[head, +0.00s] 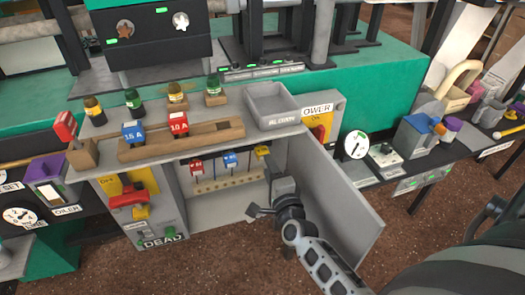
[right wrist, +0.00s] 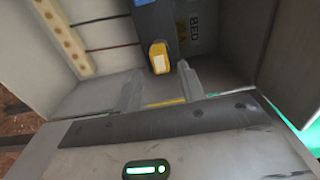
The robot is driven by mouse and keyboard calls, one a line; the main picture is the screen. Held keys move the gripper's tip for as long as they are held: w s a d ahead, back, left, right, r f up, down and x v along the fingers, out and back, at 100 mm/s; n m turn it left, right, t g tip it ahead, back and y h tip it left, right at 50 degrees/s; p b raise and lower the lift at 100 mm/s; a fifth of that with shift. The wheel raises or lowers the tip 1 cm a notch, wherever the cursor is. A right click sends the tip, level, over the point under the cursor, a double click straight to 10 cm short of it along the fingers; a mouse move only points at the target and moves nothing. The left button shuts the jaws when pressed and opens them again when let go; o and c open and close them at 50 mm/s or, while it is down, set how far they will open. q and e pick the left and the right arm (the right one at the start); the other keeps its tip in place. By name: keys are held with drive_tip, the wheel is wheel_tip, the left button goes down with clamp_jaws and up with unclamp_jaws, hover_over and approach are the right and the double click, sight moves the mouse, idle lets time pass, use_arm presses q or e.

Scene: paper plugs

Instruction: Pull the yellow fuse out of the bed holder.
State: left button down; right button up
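The yellow fuse (head: 263,152) sits in the rightmost holder inside the open cabinet. In the right wrist view, its yellow end with a pale face (right wrist: 158,57) shows below a dark holder (right wrist: 153,20), beside a label reading BED (right wrist: 194,28). My right gripper (right wrist: 160,88) is open, its two fingers apart on either side of the line to the fuse, with the fuse end just beyond the fingertips. A yellow strip between the finger bases cannot be made out clearly. In the head view, the right gripper is in the cabinet opening below the fuse. My left gripper is not in view.
A red fuse (head: 197,167) and a blue fuse (head: 230,160) hang left of the yellow one. The open cabinet door (head: 345,205) stands close on the right of my arm. An empty grey tray (head: 272,104) and a wooden rack (head: 180,142) are on top.

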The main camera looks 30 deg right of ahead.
sight(260, 150)
drive_tip(key=shift+b+x, duration=0.45)
drive_tip(key=shift+x, duration=1.5)
drive_tip(key=shift+c, duration=0.3)
clamp_jaws()
